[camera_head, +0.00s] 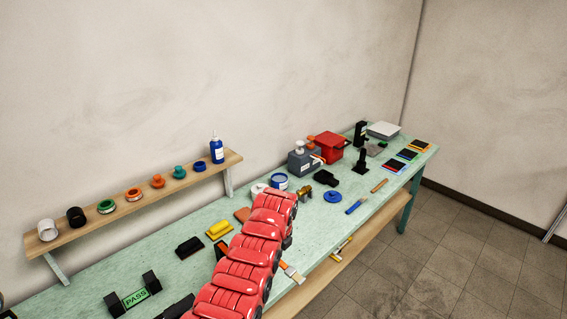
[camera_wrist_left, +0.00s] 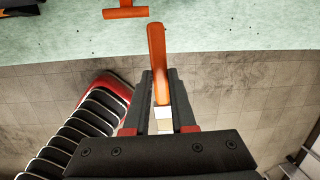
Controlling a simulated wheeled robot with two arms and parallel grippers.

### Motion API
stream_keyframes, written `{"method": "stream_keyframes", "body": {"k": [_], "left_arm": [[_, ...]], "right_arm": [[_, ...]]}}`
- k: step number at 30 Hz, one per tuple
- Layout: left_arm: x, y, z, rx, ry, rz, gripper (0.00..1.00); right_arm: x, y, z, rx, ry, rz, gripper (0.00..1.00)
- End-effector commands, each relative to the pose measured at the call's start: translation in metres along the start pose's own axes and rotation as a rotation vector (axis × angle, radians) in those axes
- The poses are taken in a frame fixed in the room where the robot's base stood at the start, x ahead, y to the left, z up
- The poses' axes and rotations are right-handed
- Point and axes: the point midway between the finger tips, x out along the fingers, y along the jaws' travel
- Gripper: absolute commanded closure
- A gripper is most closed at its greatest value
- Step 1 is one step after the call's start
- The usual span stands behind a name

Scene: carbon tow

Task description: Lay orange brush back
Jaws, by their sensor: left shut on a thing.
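The orange brush (camera_head: 291,272) shows beside the red arm in the head view, at the table's front edge, its pale end pointing down to the right. In the left wrist view the orange handle of the brush (camera_wrist_left: 157,50) runs up the picture between the fingers, with a pale part nearer the palm. My left gripper (camera_wrist_left: 160,76) is shut on it. In the head view the red arm hides most of that gripper. The floor shows behind the fingers, and the handle tip overlaps the green table edge. My right gripper is not in view.
The green table (camera_head: 325,210) carries a yellow-handled brush (camera_head: 343,248), a blue brush (camera_head: 356,206), a blue disc (camera_head: 332,196) and a yellow block (camera_head: 219,229). An orange T-shaped tool (camera_wrist_left: 125,11) lies on the table. A wooden shelf (camera_head: 145,207) with several small items stands behind.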

Motion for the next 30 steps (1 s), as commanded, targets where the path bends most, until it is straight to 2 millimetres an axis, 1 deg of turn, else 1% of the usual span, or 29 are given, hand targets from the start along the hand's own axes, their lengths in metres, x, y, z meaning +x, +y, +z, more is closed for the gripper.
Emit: {"method": "stream_keyframes", "body": {"k": [1,3,13,23,30], "left_arm": [[-0.007,-0.001,0.0,0.002,0.013,0.004,1.0],[-0.015,-0.002,-0.001,0.007,0.028,0.009,1.0],[-0.035,-0.002,-0.009,0.022,0.077,0.027,1.0],[-0.049,0.0,-0.011,0.03,0.103,0.033,1.0],[-0.052,0.0,-0.011,0.033,0.111,0.04,1.0]], "right_arm": [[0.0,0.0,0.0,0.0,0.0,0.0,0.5],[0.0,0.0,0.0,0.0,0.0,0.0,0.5],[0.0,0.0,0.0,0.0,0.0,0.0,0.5],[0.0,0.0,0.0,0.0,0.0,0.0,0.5],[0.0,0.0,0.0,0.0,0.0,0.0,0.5]]}}
